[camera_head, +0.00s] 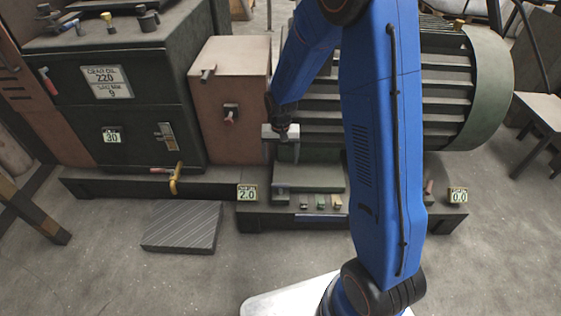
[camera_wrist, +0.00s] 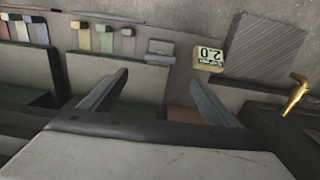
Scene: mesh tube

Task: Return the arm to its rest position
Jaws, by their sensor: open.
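My blue arm reaches up and forward across the head view. My gripper (camera_head: 281,157) hangs at its end, in front of the green ribbed motor (camera_head: 440,85) and just right of the brown box (camera_head: 225,120). In the wrist view, the two fingers of my gripper (camera_wrist: 158,95) stand wide apart with nothing between them. Below them lies the dark machine base with small coloured blocks (camera_wrist: 105,38) along its edge.
A dark green oil cabinet (camera_head: 110,100) stands at the left. A yellow-handled valve (camera_head: 176,180) sticks out of its front. A label reading 2.0 (camera_head: 247,193) and one reading 0.0 (camera_head: 458,195) sit on the base. A ribbed grey plate (camera_head: 182,226) lies on the open floor.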

